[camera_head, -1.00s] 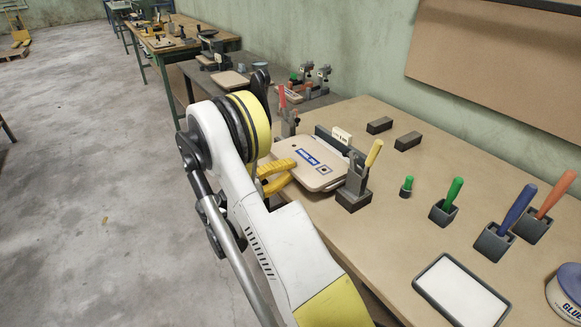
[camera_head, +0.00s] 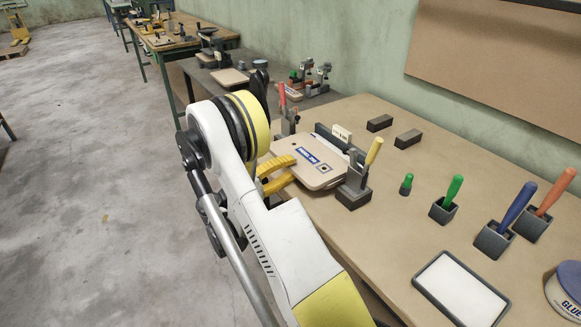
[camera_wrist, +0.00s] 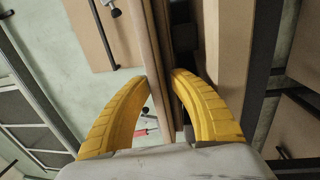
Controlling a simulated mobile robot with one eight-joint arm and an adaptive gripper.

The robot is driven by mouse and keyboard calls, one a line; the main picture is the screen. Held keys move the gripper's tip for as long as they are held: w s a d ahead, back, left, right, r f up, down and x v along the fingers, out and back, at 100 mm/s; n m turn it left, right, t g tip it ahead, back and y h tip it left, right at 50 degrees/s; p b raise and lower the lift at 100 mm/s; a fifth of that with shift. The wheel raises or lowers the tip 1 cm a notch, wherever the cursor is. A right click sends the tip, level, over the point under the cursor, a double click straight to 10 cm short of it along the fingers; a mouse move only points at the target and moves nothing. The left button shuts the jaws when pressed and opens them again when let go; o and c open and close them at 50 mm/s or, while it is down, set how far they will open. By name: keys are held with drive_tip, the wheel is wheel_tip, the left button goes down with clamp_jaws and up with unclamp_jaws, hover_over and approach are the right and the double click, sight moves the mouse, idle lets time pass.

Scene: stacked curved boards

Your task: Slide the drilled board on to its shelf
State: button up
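The drilled board (camera_head: 325,176) is a flat, light-brown board with rounded corners, a blue label and a small dark square mark. It lies at the near left part of the bench, between upright clamps. My gripper (camera_head: 296,169) has yellow fingers at the board's near left edge, one above and one below it. In the wrist view my gripper (camera_wrist: 159,76) has its fingertips close on both sides of a thin board edge (camera_wrist: 158,45). Whether both tips press on it I cannot tell. The shelf cannot be made out clearly.
A grey clamp with a yellow handle (camera_head: 374,152) stands right beside the board, and a red-handled one (camera_head: 282,97) behind it. Two dark blocks (camera_head: 380,123) lie beyond. Holders with coloured handles (camera_head: 453,190) and a white tray (camera_head: 461,285) stand to the right.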

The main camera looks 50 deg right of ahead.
drive_tip(key=shift+a, duration=0.1)
drive_tip(key=shift+v, duration=2.9)
drive_tip(key=o, duration=0.6)
drive_tip(key=shift+a, duration=0.1)
drive_tip(key=v, duration=1.2)
